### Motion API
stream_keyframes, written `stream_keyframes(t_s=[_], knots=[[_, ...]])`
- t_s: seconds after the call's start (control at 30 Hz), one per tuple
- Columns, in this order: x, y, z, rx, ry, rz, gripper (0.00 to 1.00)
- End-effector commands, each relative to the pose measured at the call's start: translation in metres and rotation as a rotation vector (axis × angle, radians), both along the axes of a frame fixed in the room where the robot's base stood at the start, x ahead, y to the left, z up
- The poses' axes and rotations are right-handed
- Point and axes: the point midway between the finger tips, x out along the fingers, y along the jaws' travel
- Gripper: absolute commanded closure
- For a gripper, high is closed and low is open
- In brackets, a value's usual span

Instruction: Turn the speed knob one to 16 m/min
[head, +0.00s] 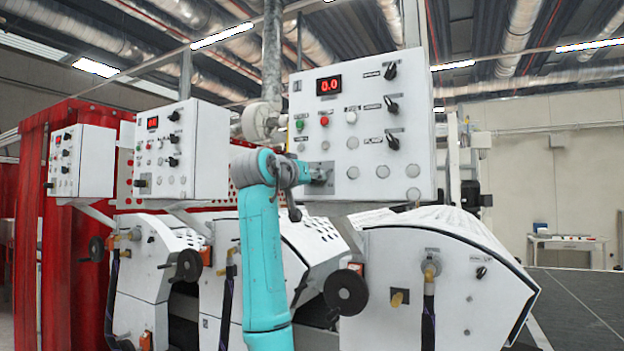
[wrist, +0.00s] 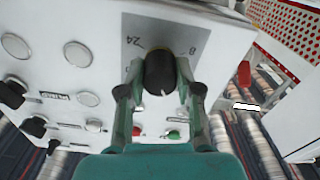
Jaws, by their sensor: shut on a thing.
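The black speed knob (wrist: 159,73) sits on a grey scale plate (wrist: 190,38) at the lower left of the nearest control panel. My gripper (wrist: 158,88) is shut on this knob, with a green finger on each side of it. Part of the scale shows, with the marks 24 and 8; other marks are hidden or too small to read. The red display (head: 328,85) on that panel reads 0.0.
The nearest panel (head: 365,160) also carries several black selector knobs, a green button (head: 299,125), a red button (head: 324,121) and blank round caps. Two similar panels stand to the left, one (head: 165,150) close by. A handwheel (head: 346,291) sits below right of my arm.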

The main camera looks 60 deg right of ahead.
Motion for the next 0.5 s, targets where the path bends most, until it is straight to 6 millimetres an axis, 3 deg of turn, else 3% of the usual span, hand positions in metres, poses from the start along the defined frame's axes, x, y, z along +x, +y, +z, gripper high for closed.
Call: stream_keyframes(t_s=[0.5], knots=[[0.0007,0.0002,-0.0006,0.034,-0.413,0.001,1.0]])
